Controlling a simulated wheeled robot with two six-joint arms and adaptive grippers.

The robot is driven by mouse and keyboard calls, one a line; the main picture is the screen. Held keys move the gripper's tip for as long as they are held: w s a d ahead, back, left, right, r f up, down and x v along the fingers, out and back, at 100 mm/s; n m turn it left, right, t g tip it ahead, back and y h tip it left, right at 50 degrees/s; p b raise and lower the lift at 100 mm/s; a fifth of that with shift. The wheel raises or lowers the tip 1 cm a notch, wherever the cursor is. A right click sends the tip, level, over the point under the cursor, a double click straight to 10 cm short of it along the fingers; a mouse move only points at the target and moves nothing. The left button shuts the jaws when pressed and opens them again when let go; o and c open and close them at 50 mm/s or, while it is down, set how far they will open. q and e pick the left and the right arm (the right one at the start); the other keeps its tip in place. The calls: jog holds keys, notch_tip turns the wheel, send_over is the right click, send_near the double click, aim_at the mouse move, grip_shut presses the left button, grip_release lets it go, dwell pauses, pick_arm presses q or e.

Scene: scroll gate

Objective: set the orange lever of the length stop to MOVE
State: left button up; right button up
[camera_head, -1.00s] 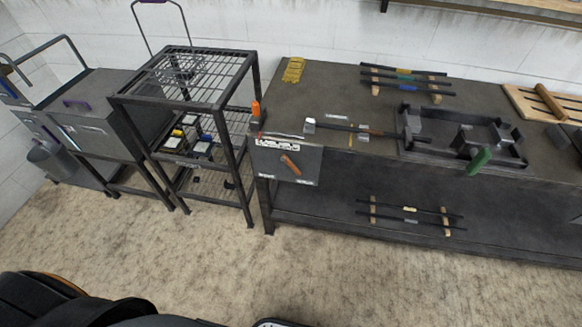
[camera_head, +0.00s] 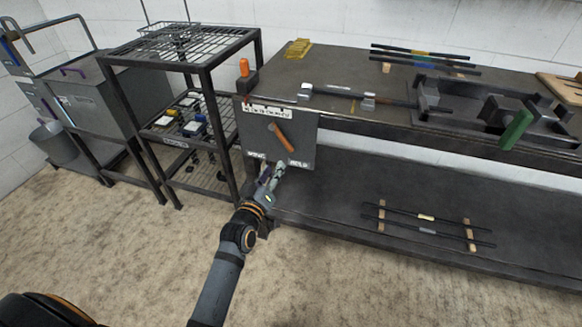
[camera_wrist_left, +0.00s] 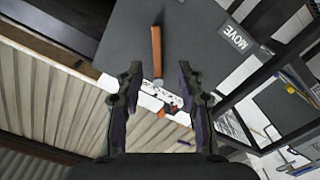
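The orange lever (camera_head: 280,137) sits on the dark front plate (camera_head: 254,128) at the left end of the bench. It slants, with its lower end toward the right-hand label, which seems to read HOLD (camera_head: 298,164). The MOVE label (camera_head: 256,155) is at the plate's lower left. My left gripper (camera_head: 272,174) is just below the lever's lower end, at the plate's bottom edge. In the left wrist view the fingers (camera_wrist_left: 160,88) are spread, with the lever (camera_wrist_left: 156,50) ahead, roughly in line with the gap. The MOVE label (camera_wrist_left: 236,37) lies right of it there. I cannot tell whether anything touches. My right gripper is out of view.
An upright orange handle (camera_head: 244,67) stands at the bench's left corner, above the plate. A wire-shelf rack (camera_head: 203,66) stands close to the left. A rod with clamps (camera_head: 335,93) and a dark fixture with a green handle (camera_head: 517,129) are on the bench. Floor in front is clear.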

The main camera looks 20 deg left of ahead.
aim_at(285, 144)
pick_arm(q)
jog(key=w, duration=0.7)
jog(key=w+r, duration=0.1)
jog(key=w, duration=0.2)
jog(key=shift+w+d+b, duration=0.15)
jog(key=shift+w+b, duration=0.1)
jog(key=shift+b, duration=0.15)
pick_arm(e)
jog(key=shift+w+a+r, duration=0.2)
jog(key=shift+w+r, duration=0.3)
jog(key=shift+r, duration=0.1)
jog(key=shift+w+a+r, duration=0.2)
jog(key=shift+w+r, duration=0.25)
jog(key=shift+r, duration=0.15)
pick_arm(q)
jog(key=shift+f, duration=0.1)
grip_shut()
